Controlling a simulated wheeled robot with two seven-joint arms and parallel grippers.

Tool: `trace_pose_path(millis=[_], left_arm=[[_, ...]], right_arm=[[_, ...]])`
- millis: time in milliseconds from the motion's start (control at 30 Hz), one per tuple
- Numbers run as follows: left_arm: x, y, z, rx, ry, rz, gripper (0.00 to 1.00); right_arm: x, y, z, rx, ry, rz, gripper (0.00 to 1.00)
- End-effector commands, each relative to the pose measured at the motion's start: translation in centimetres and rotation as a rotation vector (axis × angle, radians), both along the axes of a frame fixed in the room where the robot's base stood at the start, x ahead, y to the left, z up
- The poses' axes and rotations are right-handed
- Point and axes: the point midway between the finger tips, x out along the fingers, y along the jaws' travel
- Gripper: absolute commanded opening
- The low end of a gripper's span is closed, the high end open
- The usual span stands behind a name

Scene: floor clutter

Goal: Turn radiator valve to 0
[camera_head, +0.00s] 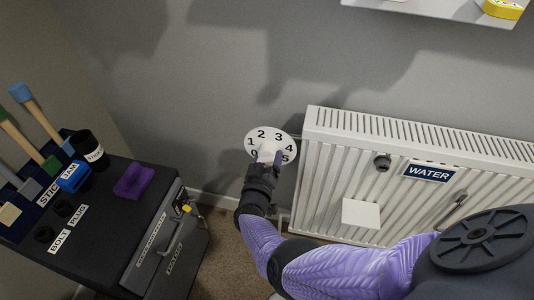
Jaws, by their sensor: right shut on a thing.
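The radiator valve's round white dial (263,142) is at the middle of the head view, left of the radiator. It carries black numbers from 0 at lower left, over the top, to 5 at lower right. My right gripper (267,157) is at the dial's lower half, shut on the valve knob. The gripper hides most of the knob, so I cannot tell which number it points to. My left gripper is out of view.
A white radiator (330,150) with a WATER label (430,172) stands at the right. A dark cabinet (110,220) at the left bears a purple block (134,181), a black cup (88,149) and labelled holders. A shelf (440,9) juts out at the top right.

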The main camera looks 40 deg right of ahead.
Motion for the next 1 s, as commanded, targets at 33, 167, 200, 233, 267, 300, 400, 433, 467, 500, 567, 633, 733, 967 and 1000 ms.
trace_pose_path(millis=[33, 167, 200, 233, 267, 300, 400, 433, 467, 500, 567, 633, 733, 967, 1000], left_arm=[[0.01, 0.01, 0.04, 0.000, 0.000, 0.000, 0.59], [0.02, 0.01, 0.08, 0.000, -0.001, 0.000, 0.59], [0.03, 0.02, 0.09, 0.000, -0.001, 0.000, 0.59], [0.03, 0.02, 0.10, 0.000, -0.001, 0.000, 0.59], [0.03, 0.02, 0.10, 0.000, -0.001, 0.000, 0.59], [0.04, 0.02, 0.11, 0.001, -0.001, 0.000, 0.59], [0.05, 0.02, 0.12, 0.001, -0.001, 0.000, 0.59], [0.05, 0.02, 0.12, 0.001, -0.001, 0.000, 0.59], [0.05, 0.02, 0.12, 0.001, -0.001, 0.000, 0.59], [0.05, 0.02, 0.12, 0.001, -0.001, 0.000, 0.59], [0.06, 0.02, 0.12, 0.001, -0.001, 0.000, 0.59], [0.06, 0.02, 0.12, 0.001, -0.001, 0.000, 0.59], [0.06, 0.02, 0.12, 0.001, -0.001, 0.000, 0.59], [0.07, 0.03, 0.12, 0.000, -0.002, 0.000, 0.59], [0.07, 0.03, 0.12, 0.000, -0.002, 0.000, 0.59]], right_arm=[[0.01, 0.06, -0.02, -0.012, 0.017, 0.001, 0.18], [-0.02, 0.02, -0.02, -0.049, 0.060, 0.001, 0.18], [-0.03, 0.02, -0.02, -0.057, 0.070, 0.000, 0.18], [-0.03, 0.02, -0.02, -0.063, 0.076, 0.000, 0.18], [-0.03, 0.00, -0.01, -0.068, 0.082, 0.000, 0.18], [-0.03, 0.01, -0.01, -0.074, 0.089, 0.000, 0.18], [-0.02, 0.01, 0.00, -0.085, 0.101, 0.001, 0.18], [-0.02, 0.01, 0.00, -0.088, 0.104, 0.001, 0.18], [-0.02, 0.01, 0.00, -0.089, 0.105, 0.001, 0.18], [-0.02, 0.01, 0.00, -0.091, 0.108, 0.001, 0.18], [-0.02, 0.01, 0.00, -0.093, 0.110, 0.001, 0.18], [-0.02, 0.00, 0.01, -0.094, 0.111, 0.001, 0.18], [-0.02, 0.00, 0.02, -0.094, 0.111, 0.001, 0.18], [-0.02, -0.01, 0.02, -0.094, 0.110, 0.001, 0.93], [-0.02, -0.01, 0.02, -0.093, 0.110, 0.001, 1.00]])
